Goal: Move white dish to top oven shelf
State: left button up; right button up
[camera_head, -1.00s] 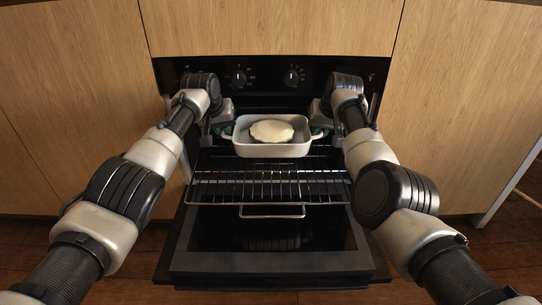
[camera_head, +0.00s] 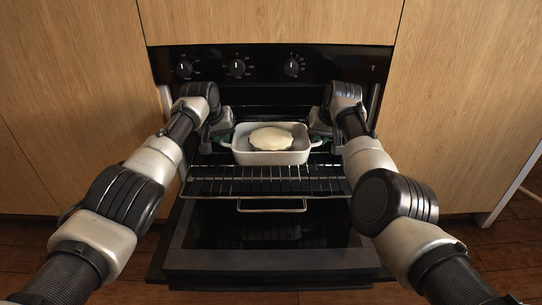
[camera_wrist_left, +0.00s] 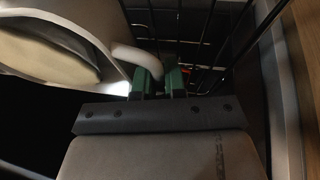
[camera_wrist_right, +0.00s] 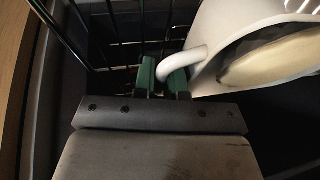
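The white dish (camera_head: 270,157) is a rectangular baking dish with a pale round food (camera_head: 271,138) in it. It is level at the oven opening, between my two grippers. My left gripper (camera_head: 222,140) is at its left handle; in the left wrist view the green fingers (camera_wrist_left: 158,82) are around the white handle (camera_wrist_left: 140,60). My right gripper (camera_head: 318,139) is at the right handle; in the right wrist view the green fingers (camera_wrist_right: 163,78) close on the handle loop (camera_wrist_right: 182,62). An extended wire oven shelf (camera_head: 265,187) is below and in front of the dish.
The oven door (camera_head: 270,262) is folded down in front. The control panel (camera_head: 265,67) with knobs is above the opening. Wooden cabinet fronts (camera_head: 70,110) flank the oven. Side rack wires (camera_wrist_left: 200,35) run close to the grippers.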

pick_arm(q)
jog(key=o, duration=0.5)
jog(key=shift+r, duration=0.1)
jog(key=shift+c, duration=0.2)
pick_arm(e)
jog(key=o, duration=0.5)
jog(key=shift+r, duration=0.1)
jog(key=shift+c, duration=0.2)
pick_arm(q)
jog(key=o, duration=0.7)
jog(key=shift+d, duration=0.15)
jog(key=shift+c, duration=0.2)
pick_arm(e)
jog(key=shift+a, duration=0.15)
pick_arm(q)
jog(key=shift+o, duration=0.3)
jog(key=shift+d, duration=0.15)
pick_arm(e)
jog(key=shift+a, duration=0.15)
pick_arm(q)
jog(key=shift+r, duration=0.15)
jog(key=shift+s+r, duration=0.2)
jog(key=shift+r, duration=0.25)
jog(key=v, duration=0.7)
jog(key=shift+a, duration=0.4)
jog(key=shift+f, duration=0.15)
pick_arm(e)
jog(key=shift+o, duration=0.3)
jog(key=shift+d, duration=0.2)
